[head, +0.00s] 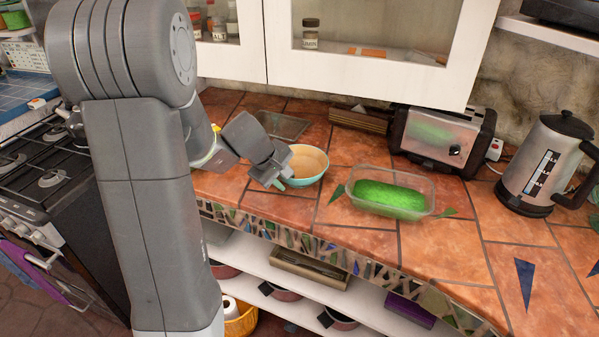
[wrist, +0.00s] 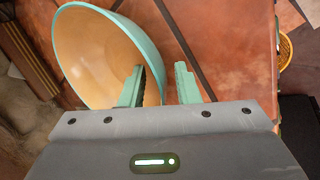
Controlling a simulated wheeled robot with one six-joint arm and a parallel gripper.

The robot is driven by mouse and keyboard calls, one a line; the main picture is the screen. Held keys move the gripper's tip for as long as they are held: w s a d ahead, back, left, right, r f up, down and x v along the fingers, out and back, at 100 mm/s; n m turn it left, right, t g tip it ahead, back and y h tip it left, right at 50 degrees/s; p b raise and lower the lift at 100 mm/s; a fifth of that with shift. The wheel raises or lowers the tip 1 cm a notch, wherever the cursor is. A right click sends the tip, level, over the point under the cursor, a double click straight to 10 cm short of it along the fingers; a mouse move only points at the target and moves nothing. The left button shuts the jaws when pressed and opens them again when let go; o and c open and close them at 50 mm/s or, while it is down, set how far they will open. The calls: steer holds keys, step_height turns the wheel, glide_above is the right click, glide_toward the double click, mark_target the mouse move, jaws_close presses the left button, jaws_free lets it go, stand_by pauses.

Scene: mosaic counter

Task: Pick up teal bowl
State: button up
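The teal bowl (head: 307,165) sits on the tiled counter, teal outside and tan inside. It also shows in the wrist view (wrist: 95,57), filling the upper left. My gripper (head: 279,183) is at the bowl's left front side in the head view. In the wrist view my gripper (wrist: 160,85) is open, with one finger inside the bowl and the other outside. The bowl's rim and wall pass between the two fingers. I cannot tell whether either finger touches the wall.
A clear container with green contents (head: 391,193) stands right of the bowl. A toaster (head: 441,137) and a kettle (head: 545,165) stand farther right. White wall cabinets (head: 370,45) hang above the counter. The stove (head: 50,165) is at left. Front counter tiles are clear.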

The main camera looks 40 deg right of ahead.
jaws_close()
steer(key=shift+r, duration=0.1)
